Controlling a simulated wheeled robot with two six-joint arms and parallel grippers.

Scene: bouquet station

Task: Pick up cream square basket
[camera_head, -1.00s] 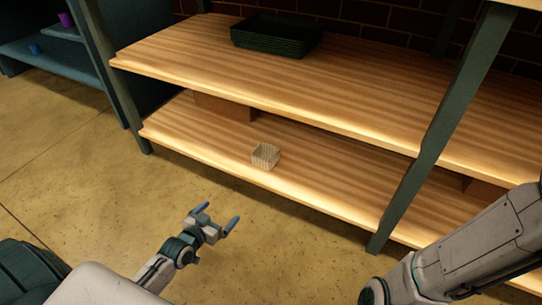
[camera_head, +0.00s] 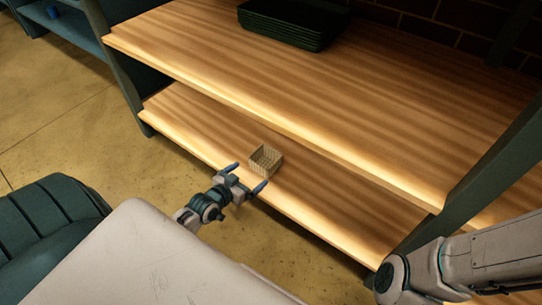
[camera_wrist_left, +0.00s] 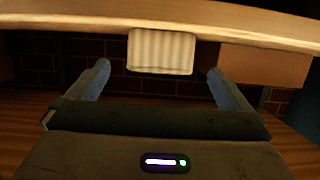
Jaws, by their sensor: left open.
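The cream square basket (camera_head: 265,160) stands on the lower wooden shelf, close to its front edge. Its open top shows in the head view. My left gripper (camera_head: 248,178) is open and empty just in front of the basket, with its blue-tipped fingers pointing at it. In the left wrist view the basket (camera_wrist_left: 161,51) shows between the two spread fingers and beyond their tips (camera_wrist_left: 158,78). I see no contact. My right arm shows at the lower right of the head view, but its gripper is outside the picture.
The upper shelf (camera_head: 200,52) overhangs the lower shelf (camera_head: 190,125) behind the basket. A dark green stack of trays (camera_head: 290,25) sits on the upper shelf. A green post (camera_head: 485,150) stands at the right. A brown box (camera_wrist_left: 265,65) shows beside the basket in the wrist view.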

